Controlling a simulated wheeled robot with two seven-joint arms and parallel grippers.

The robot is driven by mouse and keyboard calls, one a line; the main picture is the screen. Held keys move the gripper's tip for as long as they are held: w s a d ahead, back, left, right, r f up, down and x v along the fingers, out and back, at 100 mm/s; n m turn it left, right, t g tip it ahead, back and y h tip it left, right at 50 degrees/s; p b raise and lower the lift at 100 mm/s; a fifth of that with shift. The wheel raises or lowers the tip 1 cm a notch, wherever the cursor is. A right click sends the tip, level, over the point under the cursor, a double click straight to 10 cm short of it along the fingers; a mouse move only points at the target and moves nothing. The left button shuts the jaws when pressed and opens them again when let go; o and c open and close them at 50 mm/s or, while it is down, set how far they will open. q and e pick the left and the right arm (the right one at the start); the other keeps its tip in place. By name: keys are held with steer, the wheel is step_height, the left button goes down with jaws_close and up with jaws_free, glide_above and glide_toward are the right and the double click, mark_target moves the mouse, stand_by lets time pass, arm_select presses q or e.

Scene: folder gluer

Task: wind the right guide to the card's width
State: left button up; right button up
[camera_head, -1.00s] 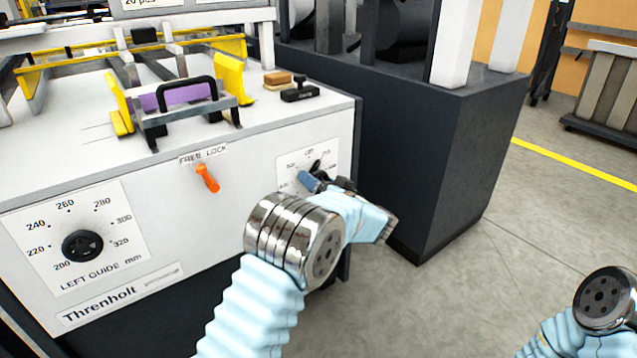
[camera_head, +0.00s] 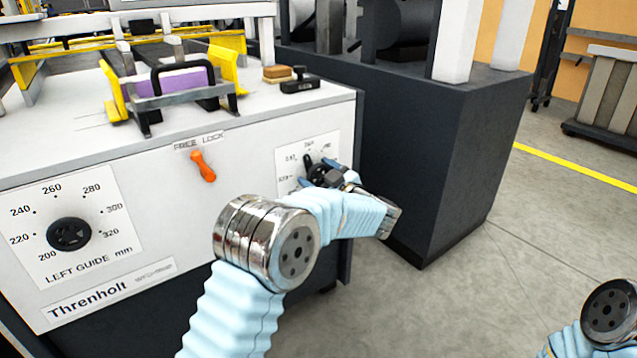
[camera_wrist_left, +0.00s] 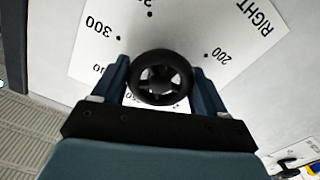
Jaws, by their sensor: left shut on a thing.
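The right guide's round black knob (camera_head: 316,172) sits on a white dial plate (camera_head: 293,161) at the right end of the machine's front. My left gripper (camera_head: 319,173) is shut on this knob, one blue finger on either side. In the left wrist view the knob (camera_wrist_left: 162,78) shows between the fingertips, with 300 and 200 readable on its dial (camera_wrist_left: 190,35). The gripper hides part of the dial in the head view, and I cannot read the setting. The purple card stack (camera_head: 175,80) lies between yellow guides (camera_head: 222,70) on top. My right gripper is out of view.
An orange lever (camera_head: 203,166) hangs under the FREE LOCK label. The left guide knob (camera_head: 69,234) is at the left. A stamp (camera_head: 300,82) and a brown block (camera_head: 277,73) lie on top. A dark cabinet (camera_head: 440,150) stands close right of my gripper.

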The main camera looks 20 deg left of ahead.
arm_select(q)
steer(key=n+b, duration=0.1)
steer(key=n, duration=0.1)
steer(key=n+b, duration=0.3)
steer(key=shift+f+n+b, duration=0.3)
steer(key=shift+n, duration=0.1)
steer(key=n+b, duration=0.3)
steer(key=shift+n, duration=0.3)
steer(key=n+b, duration=0.2)
steer(key=shift+n, duration=0.3)
steer(key=shift+n+b, duration=0.4)
steer(key=shift+n, duration=0.5)
steer(key=n, duration=0.2)
steer(key=shift+r+n, duration=0.1)
steer(key=shift+n, duration=0.3)
steer(key=n, duration=0.3)
steer(key=shift+n, duration=2.1)
